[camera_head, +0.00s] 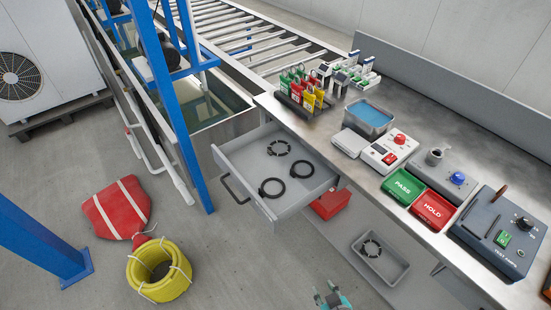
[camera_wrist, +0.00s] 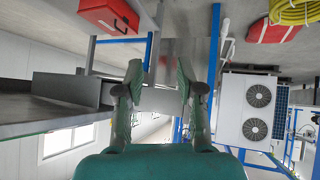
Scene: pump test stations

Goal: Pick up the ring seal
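An open grey drawer (camera_head: 243,170) under the bench holds two plain black rings, one at the front (camera_head: 272,187) and one to the right (camera_head: 302,169). A third black ring with a notched edge (camera_head: 278,148) lies towards the drawer's back. Another notched ring (camera_head: 372,248) lies in a grey tray on the lower level. I cannot tell which one is meant by the ring seal. My gripper (camera_head: 332,298) shows only partly at the bottom edge of the head view, apart from the drawer. In the wrist view my gripper (camera_wrist: 160,82) is open and empty, with no ring in sight.
A red box (camera_head: 330,203) sits below the drawer; the wrist view shows it too (camera_wrist: 110,16). The benchtop (camera_head: 440,130) holds padlocks, PASS and HOLD blocks and a test pump. A blue post (camera_head: 175,110), yellow hose (camera_head: 160,270) and red bag (camera_head: 118,208) stand left.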

